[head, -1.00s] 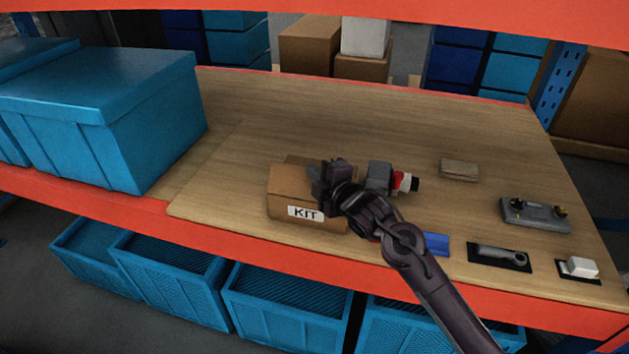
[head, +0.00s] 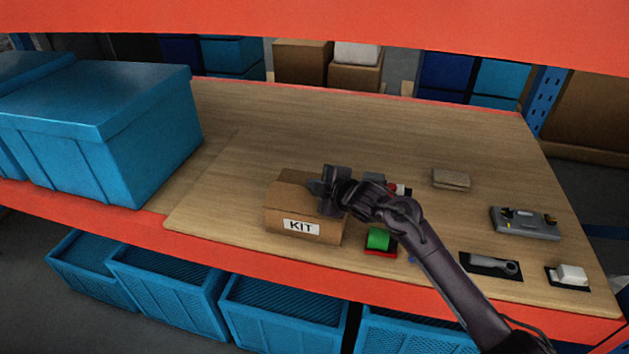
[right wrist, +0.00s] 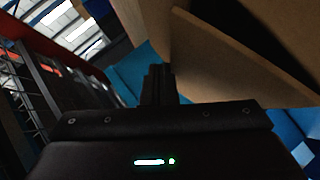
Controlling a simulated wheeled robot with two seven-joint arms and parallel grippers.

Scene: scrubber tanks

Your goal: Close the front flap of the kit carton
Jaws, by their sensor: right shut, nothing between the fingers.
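The kit carton (head: 283,222), a small brown box with a white KIT label (head: 301,227), stands on the wooden shelf near its front edge. My right gripper (head: 322,190) is shut and empty over the right part of the carton's top. It hides that part, so I cannot tell how the front flap lies or whether the fingers touch it. The left part of the top shows as brown cardboard. In the right wrist view the shut fingers (right wrist: 158,82) are beside brown cardboard panels (right wrist: 235,55). My left gripper is not in view.
A green roll (head: 378,239) on a red pad stands right of the carton. Further right are a brown block (head: 451,178), a grey device (head: 525,223), a dark tray with a grey tool (head: 491,265) and a white block (head: 571,275). Large blue bins (head: 110,130) stand left.

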